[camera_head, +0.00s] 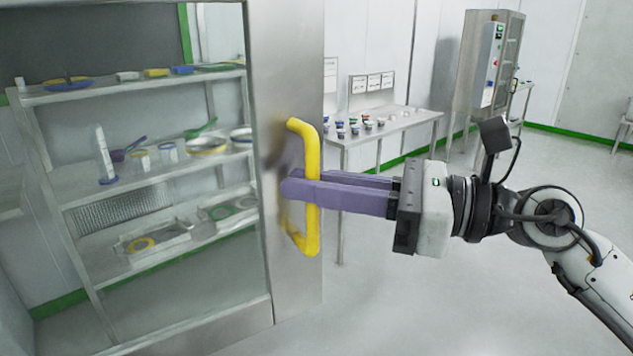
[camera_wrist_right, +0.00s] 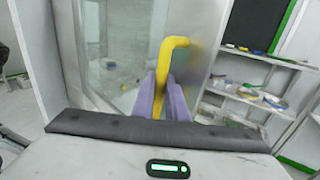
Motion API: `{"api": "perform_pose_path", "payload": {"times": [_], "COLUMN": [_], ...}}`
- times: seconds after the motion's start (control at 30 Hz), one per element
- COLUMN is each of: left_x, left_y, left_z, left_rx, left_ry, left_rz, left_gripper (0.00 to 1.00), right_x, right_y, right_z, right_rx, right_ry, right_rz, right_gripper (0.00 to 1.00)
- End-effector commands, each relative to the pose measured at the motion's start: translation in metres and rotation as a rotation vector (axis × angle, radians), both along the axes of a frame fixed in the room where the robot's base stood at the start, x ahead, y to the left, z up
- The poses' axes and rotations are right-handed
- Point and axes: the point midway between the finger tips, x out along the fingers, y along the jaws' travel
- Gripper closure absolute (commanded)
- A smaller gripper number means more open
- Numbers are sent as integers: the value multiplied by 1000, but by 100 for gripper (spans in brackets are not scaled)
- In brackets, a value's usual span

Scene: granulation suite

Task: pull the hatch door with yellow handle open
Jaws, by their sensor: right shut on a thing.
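The hatch door (camera_head: 285,60) is a metal-framed door with a glass pane, at the left-centre of the head view. Its yellow handle (camera_head: 312,230) is an upright bar on the metal edge. My right gripper (camera_head: 300,186) reaches in from the right with its purple fingers around the handle's middle, shut on it. In the right wrist view the handle (camera_wrist_right: 166,62) rises between the purple fingers (camera_wrist_right: 162,98). My left gripper is not in view. The handle's lower part is hidden in the wrist view.
Shelves (camera_head: 150,175) with bowls, scoops and small containers stand at the left, seen with the glass. A table (camera_head: 415,120) with small cups stands behind the door, and a metal cabinet (camera_head: 490,65) stands farther back. The floor (camera_head: 420,310) at front right is clear apart from my arm.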

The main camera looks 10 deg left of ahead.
Motion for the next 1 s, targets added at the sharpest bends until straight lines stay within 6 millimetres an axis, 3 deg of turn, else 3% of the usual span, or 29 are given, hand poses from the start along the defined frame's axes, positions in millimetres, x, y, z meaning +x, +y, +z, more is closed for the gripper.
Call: {"api": "perform_pose_path", "payload": {"times": [0.53, 0.57, 0.67, 1.0], "left_x": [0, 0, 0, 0], "left_y": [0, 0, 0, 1], "left_z": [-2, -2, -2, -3], "left_rx": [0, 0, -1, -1], "left_ry": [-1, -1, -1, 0], "left_rz": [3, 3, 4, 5], "left_gripper": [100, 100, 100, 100], "right_x": [-10, -10, -9, -8], "right_y": [0, 0, 0, -4], "right_z": [-1, -1, -1, -1], "right_rx": [-3, -3, -2, -1], "right_ry": [1, 2, 1, 1], "right_rz": [20, 20, 19, 14], "right_gripper": [100, 86, 69, 69]}}
